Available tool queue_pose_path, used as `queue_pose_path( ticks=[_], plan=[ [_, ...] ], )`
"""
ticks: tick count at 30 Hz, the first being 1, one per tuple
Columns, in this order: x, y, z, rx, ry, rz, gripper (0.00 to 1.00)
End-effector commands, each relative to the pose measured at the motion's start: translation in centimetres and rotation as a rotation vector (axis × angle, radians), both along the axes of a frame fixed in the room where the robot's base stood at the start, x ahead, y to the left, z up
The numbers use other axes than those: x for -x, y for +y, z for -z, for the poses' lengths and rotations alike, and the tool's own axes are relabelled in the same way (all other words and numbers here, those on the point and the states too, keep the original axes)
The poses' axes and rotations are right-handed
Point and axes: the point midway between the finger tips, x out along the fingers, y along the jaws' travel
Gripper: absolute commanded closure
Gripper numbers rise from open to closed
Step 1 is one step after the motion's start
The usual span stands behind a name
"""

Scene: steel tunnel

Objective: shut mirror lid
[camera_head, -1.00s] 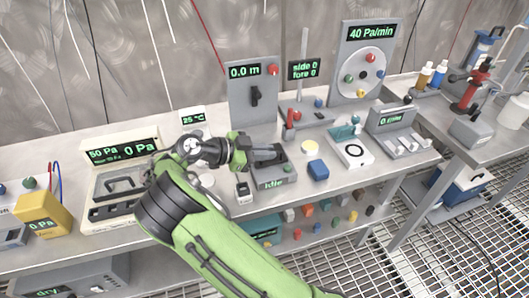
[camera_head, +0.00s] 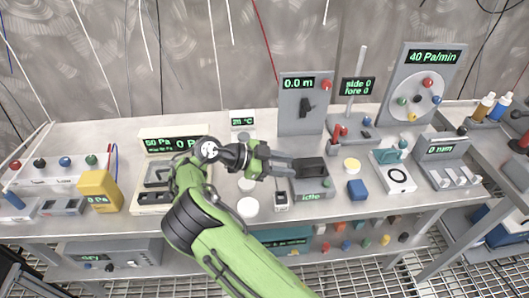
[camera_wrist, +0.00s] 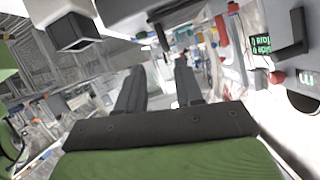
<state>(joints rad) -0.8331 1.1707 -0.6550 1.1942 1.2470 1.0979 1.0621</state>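I cannot tell for sure which part is the mirror lid. A grey unit with a small green display (camera_head: 312,196) carries a dark rectangular block on top (camera_head: 311,168). A white unit with a black ring (camera_head: 397,178) has a teal part (camera_head: 390,155) at its back. My gripper (camera_head: 292,167) is beside the dark block, its fingers pointing right toward it; whether they touch cannot be told. In the wrist view my gripper's two fingers (camera_wrist: 158,85) stand apart with nothing seen between them.
A blue block (camera_head: 357,190) and a yellow-topped disc (camera_head: 351,166) stand right of the grey unit. Tall panels (camera_head: 306,105) stand behind. A shelf with coloured knobs runs below.

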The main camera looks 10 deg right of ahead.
Motion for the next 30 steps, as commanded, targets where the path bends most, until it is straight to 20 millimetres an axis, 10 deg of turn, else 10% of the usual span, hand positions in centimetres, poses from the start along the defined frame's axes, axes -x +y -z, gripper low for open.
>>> queue_pose_path(
  ticks=[12, 30],
  plan=[
    [0.1, 7.3, -3.4, 0.0, 0.003, -0.002, 0.64],
    [0.2, 6.4, -4.3, -0.029, 0.032, 0.021, 0.64]
  ],
)
